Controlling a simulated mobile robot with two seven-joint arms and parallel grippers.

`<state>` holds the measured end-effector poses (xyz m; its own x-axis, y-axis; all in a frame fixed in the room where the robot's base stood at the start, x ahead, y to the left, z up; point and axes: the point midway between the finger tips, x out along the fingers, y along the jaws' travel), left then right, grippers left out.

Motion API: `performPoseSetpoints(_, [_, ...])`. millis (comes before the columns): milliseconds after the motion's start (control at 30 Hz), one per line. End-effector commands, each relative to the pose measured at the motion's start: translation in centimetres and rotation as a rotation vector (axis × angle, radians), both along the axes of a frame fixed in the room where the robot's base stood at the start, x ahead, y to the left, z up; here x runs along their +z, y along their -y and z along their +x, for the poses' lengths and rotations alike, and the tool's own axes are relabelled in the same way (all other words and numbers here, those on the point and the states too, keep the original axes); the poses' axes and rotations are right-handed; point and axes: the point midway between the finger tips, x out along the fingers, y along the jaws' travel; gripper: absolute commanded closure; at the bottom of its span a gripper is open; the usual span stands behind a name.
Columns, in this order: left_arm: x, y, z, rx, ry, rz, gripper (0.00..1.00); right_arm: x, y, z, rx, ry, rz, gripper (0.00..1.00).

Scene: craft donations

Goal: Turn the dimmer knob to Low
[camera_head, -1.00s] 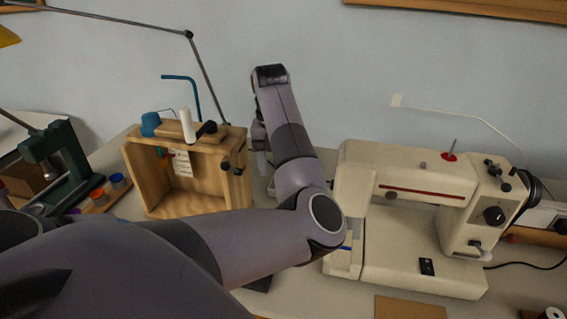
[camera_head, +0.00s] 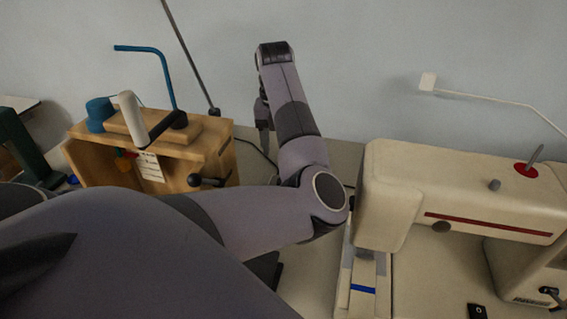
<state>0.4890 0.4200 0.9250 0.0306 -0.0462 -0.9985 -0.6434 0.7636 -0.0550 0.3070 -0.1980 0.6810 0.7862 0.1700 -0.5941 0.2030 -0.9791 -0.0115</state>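I cannot pick out a knob marked as a dimmer, and no Low marking is readable. A small black knob (camera_head: 194,180) sticks out at the front right edge of the wooden box (camera_head: 222,165). My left arm comes in from the lower left, bends at an elbow in the middle and rises toward the wall. Part of my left gripper (camera_head: 263,114) shows pointing down behind the forearm, right of the box and apart from it. Its fingers are mostly hidden, so its opening does not show. My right gripper is out of view.
A cream sewing machine (camera_head: 470,190) fills the right side. A dark green stand (camera_head: 25,148) is at the far left. A dark cable lies behind the arm.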

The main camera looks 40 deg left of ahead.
Motion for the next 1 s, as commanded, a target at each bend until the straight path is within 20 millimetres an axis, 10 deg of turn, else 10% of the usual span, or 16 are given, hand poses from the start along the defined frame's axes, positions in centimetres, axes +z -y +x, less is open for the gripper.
performPoseSetpoints(1000, [-9.6, 0.3, 0.2, 0.001, 0.001, 0.001, 0.4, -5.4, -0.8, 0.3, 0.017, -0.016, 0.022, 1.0])
